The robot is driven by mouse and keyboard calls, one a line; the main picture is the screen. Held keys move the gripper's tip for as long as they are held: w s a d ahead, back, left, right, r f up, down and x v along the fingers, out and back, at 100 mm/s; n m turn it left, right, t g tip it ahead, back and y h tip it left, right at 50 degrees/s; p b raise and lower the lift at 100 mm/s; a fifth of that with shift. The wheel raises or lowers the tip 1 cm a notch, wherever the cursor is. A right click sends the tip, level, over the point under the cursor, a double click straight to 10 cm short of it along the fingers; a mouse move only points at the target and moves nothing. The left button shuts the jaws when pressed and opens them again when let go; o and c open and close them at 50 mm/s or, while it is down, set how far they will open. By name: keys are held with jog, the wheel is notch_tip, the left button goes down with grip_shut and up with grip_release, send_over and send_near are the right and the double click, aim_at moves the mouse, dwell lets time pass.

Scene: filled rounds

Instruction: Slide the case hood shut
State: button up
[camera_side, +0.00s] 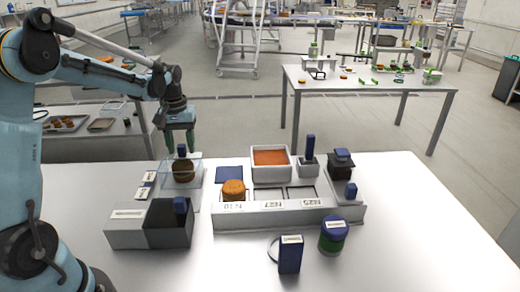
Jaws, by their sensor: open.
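A clear box-shaped hood (196,166) stands at the left of the white table, with a blue upright handle (181,150) at its top. A brown round (183,176) shows through its clear wall. I cannot tell how far the hood covers its base. My gripper (180,146) points down over the hood, its green fingers open on either side of the blue handle. I cannot tell whether they touch it.
A grey box (126,232) with a dark open half is in front of the hood. A labelled tray (290,216) holding a round, a white tub (270,176) and a green-and-blue jar (333,240) stand to the right. The table's front right is clear.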

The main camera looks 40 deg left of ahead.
jog(key=shift+f, duration=0.35)
jog(key=shift+c, duration=0.3)
grip_shut()
jog(key=shift+w+a, duration=0.1)
jog(key=shift+w+a, duration=0.6)
jog(key=shift+o, duration=0.3)
grip_release()
jog(key=shift+r, duration=0.1)
